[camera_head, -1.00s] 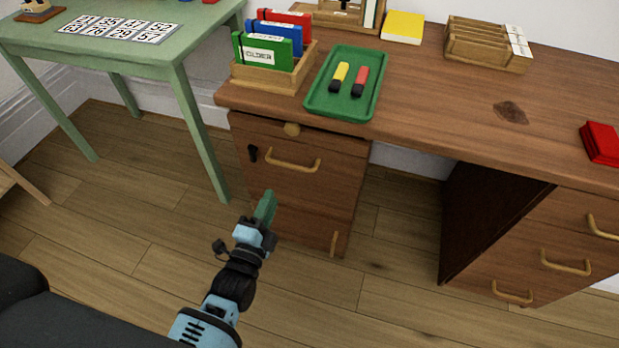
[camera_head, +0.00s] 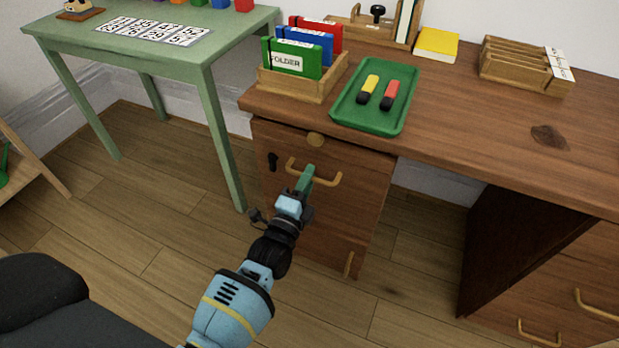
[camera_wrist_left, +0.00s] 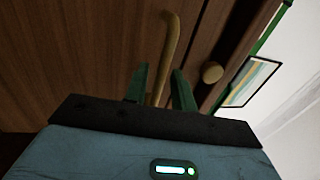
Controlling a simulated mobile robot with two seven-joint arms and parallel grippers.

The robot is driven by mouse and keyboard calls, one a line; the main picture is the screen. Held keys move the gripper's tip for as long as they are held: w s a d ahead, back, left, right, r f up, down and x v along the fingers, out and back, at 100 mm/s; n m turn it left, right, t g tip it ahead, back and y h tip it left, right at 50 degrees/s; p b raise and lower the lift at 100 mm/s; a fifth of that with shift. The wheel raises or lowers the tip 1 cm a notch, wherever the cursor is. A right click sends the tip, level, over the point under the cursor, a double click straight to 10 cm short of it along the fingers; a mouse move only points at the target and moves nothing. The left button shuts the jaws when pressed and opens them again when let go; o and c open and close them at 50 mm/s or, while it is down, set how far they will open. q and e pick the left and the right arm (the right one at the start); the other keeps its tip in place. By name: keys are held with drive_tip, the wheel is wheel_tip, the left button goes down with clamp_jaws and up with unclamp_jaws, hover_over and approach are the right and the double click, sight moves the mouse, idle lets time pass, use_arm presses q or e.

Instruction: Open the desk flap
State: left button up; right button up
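The desk flap (camera_head: 335,205) is a brown wooden front under the desk's left end, and it looks closed. A curved brass handle (camera_head: 327,181) runs across its upper part and also shows in the left wrist view (camera_wrist_left: 172,40). Whether the handle lies fully between the fingertips is hard to tell. My right gripper is not in view.
A round knob (camera_head: 316,139) sits above the handle, with a dark keyhole plate (camera_head: 272,161) to its left. The desk top (camera_head: 470,125) overhangs, bearing a green tray (camera_head: 345,118) and a folder box (camera_head: 300,92). A green table (camera_head: 215,55) stands left. The floor in front is clear.

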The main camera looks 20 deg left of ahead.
use_arm(q)
drive_tip(key=shift+w+r, duration=0.1)
drive_tip(key=shift+w, duration=0.3)
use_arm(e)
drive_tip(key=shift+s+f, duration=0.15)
use_arm(q)
drive_tip(key=shift+c, duration=0.4)
drive_tip(key=c, duration=0.5)
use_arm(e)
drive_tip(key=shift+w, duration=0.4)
